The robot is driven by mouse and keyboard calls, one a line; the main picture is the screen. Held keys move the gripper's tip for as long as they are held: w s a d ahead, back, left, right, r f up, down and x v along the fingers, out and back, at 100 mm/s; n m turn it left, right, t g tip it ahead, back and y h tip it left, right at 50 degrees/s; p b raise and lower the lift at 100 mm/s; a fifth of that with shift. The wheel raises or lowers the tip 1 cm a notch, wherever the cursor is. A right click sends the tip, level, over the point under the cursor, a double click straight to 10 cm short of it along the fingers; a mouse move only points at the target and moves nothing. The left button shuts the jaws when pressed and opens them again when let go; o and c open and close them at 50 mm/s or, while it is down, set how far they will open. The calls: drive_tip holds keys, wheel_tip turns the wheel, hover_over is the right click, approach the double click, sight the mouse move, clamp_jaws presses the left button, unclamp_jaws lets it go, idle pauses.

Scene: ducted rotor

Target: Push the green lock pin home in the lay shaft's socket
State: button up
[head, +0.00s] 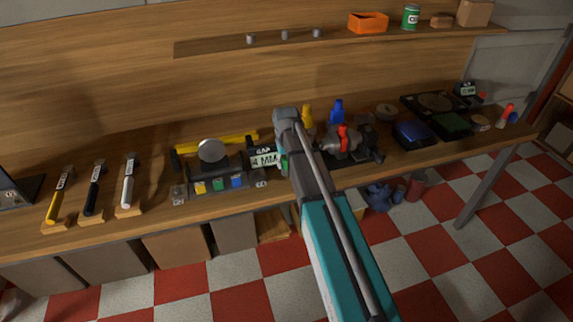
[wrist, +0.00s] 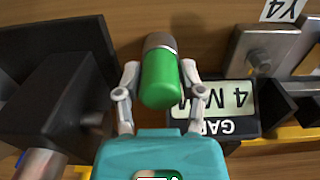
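The green lock pin (wrist: 160,78) shows in the wrist view, its rounded end towards me and a grey collar (wrist: 160,41) at its far end. My gripper (wrist: 160,70) has one finger on each side of the pin, close against it, and looks shut on it. The pin's far end and any socket under it cannot be made out. A gap display (wrist: 222,106) beside the pin reads 4 MM; it also shows in the head view (head: 263,156). In the head view a bit of green (head: 284,164) shows beside my arm, which hides the gripper.
Dark blocks (wrist: 55,100) stand left of the pin and metal parts (wrist: 262,55) right, close to the fingers. On the bench, a rack with coloured blocks (head: 218,184) lies left and a red-handled device (head: 343,140) right. Several handled tools (head: 93,190) lie far left.

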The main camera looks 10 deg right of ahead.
clamp_jaws()
drive_tip(key=shift+r+p, duration=0.75)
drive_tip(key=shift+r, duration=0.05)
idle(0.6)
drive_tip(key=shift+r+p, duration=2)
drive_tip(key=w+d+r+p, duration=0.3)
drive_tip(key=d+r+p, duration=0.6)
drive_tip(key=r+p, duration=0.5)
drive_tip(key=shift+w+d+r, duration=0.15)
drive_tip(key=shift+w+r, duration=0.05)
drive_tip(key=shift+w, duration=0.2)
